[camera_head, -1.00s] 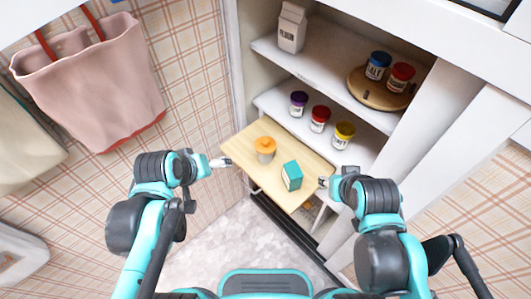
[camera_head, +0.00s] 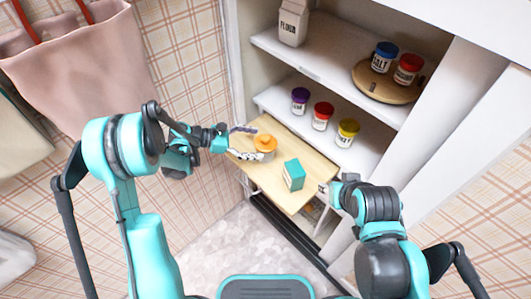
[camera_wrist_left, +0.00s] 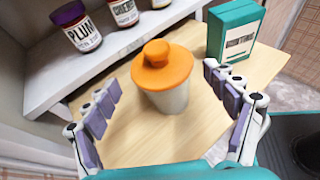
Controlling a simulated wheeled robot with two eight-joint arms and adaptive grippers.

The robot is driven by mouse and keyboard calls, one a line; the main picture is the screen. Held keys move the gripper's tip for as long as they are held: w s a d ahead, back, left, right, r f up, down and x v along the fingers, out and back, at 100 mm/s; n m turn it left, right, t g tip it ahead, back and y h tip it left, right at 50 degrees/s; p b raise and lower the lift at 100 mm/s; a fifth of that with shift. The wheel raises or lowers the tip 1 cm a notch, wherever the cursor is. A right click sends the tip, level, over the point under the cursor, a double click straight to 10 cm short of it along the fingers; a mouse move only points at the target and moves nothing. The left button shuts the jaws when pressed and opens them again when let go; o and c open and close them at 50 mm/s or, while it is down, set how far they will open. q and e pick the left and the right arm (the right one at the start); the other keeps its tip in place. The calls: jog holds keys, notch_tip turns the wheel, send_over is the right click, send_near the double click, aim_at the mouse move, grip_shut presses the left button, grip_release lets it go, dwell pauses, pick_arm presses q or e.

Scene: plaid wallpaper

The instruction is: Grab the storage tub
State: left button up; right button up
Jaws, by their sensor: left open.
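The storage tub (camera_head: 265,146), a pale tub with an orange knobbed lid, stands upright on the pull-out wooden board. It also shows in the middle of the left wrist view (camera_wrist_left: 163,80). My left gripper (camera_head: 244,142) is open, its fingers spread at the tub's left side in the head view. In the left wrist view the fingers (camera_wrist_left: 160,88) lie to either side and short of the tub, with visible gaps. My right gripper (camera_head: 325,188) is at the board's right edge, small and partly hidden by its wrist; its jaw state is unclear.
A teal box (camera_head: 293,175) stands on the wooden board (camera_head: 250,171) close to the tub. Purple, red and yellow-lidded jars line the shelf behind. A flour carton (camera_head: 293,22) and a round turntable (camera_head: 385,84) with two jars are higher up.

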aim_at(274, 147)
pick_arm(q)
jog(key=shift+d+f, duration=0.35)
jog(key=shift+d, duration=0.1)
jog(key=shift+b+x, duration=0.5)
jog(key=shift+x, duration=0.5)
jog(key=b+x, duration=0.1)
jog(key=x, duration=0.1)
jog(key=b+x, duration=0.1)
jog(key=x, duration=0.1)
jog(key=shift+s+f, duration=0.1)
jog(key=shift+f, duration=0.25)
jog(key=shift+d, duration=0.4)
jog(key=c, duration=1.4)
